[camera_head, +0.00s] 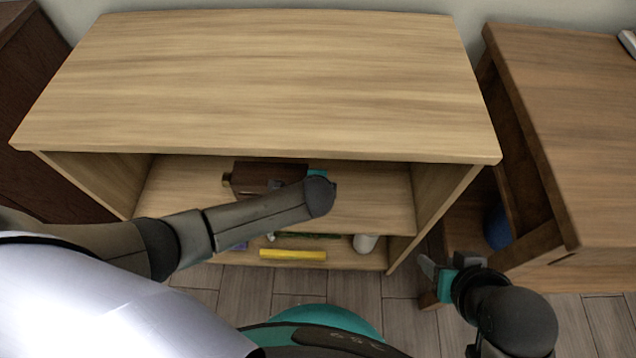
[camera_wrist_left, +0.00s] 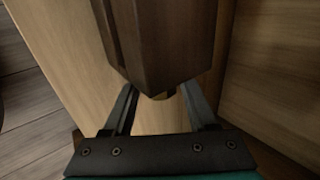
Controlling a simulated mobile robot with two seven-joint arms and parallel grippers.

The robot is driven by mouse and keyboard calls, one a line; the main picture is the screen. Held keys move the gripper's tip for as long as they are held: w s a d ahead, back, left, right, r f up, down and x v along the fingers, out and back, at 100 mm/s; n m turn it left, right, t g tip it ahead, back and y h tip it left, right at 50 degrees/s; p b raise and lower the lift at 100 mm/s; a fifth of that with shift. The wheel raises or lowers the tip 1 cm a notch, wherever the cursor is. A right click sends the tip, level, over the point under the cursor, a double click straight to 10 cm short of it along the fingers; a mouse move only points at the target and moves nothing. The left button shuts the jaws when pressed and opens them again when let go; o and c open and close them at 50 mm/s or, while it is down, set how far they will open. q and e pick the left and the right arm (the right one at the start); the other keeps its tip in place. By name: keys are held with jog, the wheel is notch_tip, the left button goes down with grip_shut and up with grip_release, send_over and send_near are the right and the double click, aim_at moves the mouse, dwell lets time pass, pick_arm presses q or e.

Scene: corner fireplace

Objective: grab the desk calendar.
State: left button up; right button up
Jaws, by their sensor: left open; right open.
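A dark brown wooden block with small brass-coloured ends (camera_head: 262,177), apparently the desk calendar, lies on the upper shelf inside the light wood cabinet. My left forearm crosses in front of its right part. In the left wrist view, a dark brown block with a brass knob (camera_wrist_left: 160,45) stands large just ahead of my left gripper (camera_wrist_left: 159,90). The fingers are open, one to each side of its near end; I cannot tell whether they touch it. My right gripper (camera_head: 441,262) is open and empty, low beside the cabinet's right side.
The light wood cabinet (camera_head: 270,80) has a bare top overhanging the shelf. A yellow bar (camera_head: 292,254) and a white cylinder (camera_head: 365,243) sit on the lower level. A brown wooden table (camera_head: 570,120) stands at right, with a blue round thing (camera_head: 497,228) under it.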

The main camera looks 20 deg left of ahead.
pick_arm(q)
grip_shut()
dwell(0.3)
dwell(0.3)
